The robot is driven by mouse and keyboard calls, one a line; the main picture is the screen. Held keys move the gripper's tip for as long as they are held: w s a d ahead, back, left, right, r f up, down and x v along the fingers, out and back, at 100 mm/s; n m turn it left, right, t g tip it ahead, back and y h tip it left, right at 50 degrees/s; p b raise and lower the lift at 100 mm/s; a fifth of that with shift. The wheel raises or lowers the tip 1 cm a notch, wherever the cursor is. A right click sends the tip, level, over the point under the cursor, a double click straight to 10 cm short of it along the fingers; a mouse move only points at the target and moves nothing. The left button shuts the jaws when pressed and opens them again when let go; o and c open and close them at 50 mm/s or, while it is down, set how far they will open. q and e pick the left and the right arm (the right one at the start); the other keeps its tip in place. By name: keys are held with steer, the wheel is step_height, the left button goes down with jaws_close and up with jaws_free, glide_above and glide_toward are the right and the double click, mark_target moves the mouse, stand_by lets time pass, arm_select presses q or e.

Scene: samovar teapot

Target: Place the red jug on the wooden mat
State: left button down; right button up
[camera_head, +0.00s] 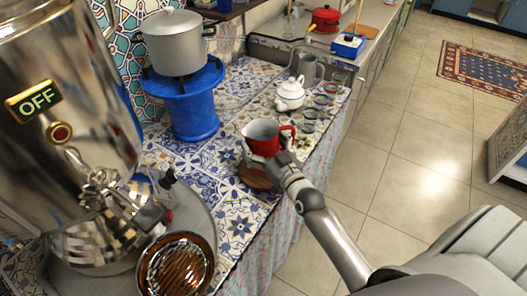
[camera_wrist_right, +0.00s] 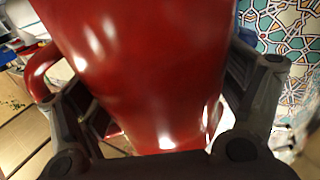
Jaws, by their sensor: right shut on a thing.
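The red jug (camera_head: 262,136) is upright in my right gripper (camera_head: 262,160), at the right part of the tiled counter. Its handle points right in the head view. The wooden mat (camera_head: 256,180) shows as a brown patch just below the jug. The gripper hides the jug's base, so I cannot tell whether it touches the mat. In the right wrist view the red jug (camera_wrist_right: 140,70) fills the middle, with the fingers of my right gripper (camera_wrist_right: 160,125) on both sides of it. My left gripper is not in view.
A large metal samovar (camera_head: 60,110) stands at the left, beside a brown ribbed dish (camera_head: 176,266). A blue stove (camera_head: 192,105) carries a grey pot (camera_head: 174,42). A white teapot (camera_head: 290,94) and several small glasses (camera_head: 310,114) stand behind the jug. The counter's edge is close on the right.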

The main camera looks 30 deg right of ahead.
steer(key=shift+w+d+f, duration=0.15)
steer(key=shift+w, duration=0.1)
steer(key=shift+f, duration=1.45)
steer(key=o, duration=1.5)
steer(key=shift+f, duration=0.3)
steer(key=shift+c, duration=0.2)
steer(key=shift+s, duration=0.1)
steer(key=shift+r, duration=0.25)
steer(key=s+b, duration=0.1)
steer(key=s, duration=1.1)
steer(key=shift+d+f, duration=0.1)
